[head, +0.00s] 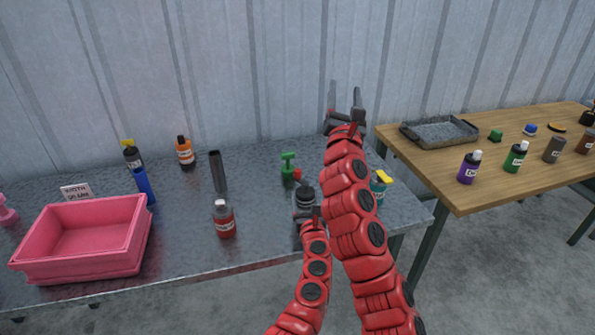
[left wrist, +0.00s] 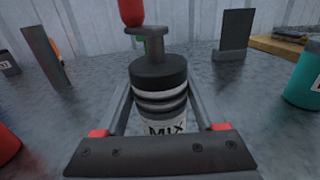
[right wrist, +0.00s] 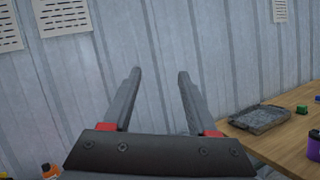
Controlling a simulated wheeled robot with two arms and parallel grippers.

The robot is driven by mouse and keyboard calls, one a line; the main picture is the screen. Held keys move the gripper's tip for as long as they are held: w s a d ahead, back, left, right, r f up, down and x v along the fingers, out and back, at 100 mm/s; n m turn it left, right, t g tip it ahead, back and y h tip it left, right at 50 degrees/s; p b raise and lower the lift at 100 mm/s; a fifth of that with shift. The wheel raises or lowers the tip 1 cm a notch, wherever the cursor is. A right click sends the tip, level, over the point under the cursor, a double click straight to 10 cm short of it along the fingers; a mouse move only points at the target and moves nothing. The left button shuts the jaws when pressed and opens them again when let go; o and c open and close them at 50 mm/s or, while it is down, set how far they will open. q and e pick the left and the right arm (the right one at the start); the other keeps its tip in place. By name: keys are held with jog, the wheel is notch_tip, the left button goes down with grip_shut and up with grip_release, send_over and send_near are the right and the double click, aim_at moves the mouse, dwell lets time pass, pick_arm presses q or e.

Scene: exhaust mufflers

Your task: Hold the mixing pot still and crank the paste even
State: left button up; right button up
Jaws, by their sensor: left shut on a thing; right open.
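The mixing pot (left wrist: 160,105) is a dark cylinder with pale bands and a white label reading MIX. It stands upright on the grey table and shows partly in the head view (head: 304,193). A dark crank arm (left wrist: 148,32) tops it, with a red knob (left wrist: 131,12) at one end. My left gripper (head: 311,213) is shut on the pot, with one finger on either side, as the left wrist view shows (left wrist: 160,115). My right gripper (head: 345,95) is open and empty, raised above the table's back right and facing the wall. The paste inside is hidden.
A pink bin (head: 140,235) stands left. A wooden table (head: 470,185) with a grey tray (head: 405,136) and several bottles is right.

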jog(key=s+a+f+n+g+y, duration=0.1)
jog(key=a+f+g, duration=0.25)
jog(key=f, duration=0.45)
jog(key=n+g+y, duration=0.2)
jog(key=n+g, duration=0.2)
jog(key=g, duration=0.2)
send_near(297, 171)
jog(key=shift+t, duration=0.35)
jog(key=x, duration=0.9)
jog(key=shift+w+d+f, duration=0.1)
jog(key=shift+w+f, duration=0.1)
jog(key=shift+f, duration=0.1)
jog(key=shift+w+f, duration=0.35)
jog(key=shift+w, duration=0.1)
grip_shut()
